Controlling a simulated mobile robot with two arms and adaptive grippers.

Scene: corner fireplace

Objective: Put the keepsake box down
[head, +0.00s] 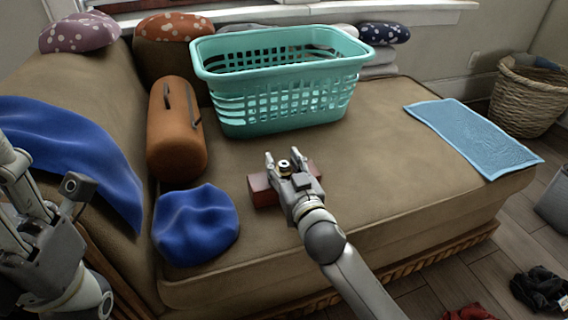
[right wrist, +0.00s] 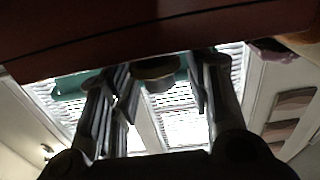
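The keepsake box (head: 262,190) is a small dark red box on the sofa seat, in front of the teal basket. Its red side fills the top of the right wrist view (right wrist: 150,28). A round brass-coloured knob (head: 285,168) shows at the box's top. My right gripper (head: 285,160) is over the box, its fingers spread on either side of the knob with a visible gap. The gripper hides part of the box, which appears to rest on the seat. My left gripper (head: 62,235) is at the left edge, away from the box; its fingers are unclear.
The teal laundry basket (head: 285,108) stands behind the box. An orange-brown bolster (head: 175,140) and a blue crumpled cloth (head: 196,225) lie to the left. A light blue towel (head: 472,136) lies at the right end. The seat between box and towel is clear.

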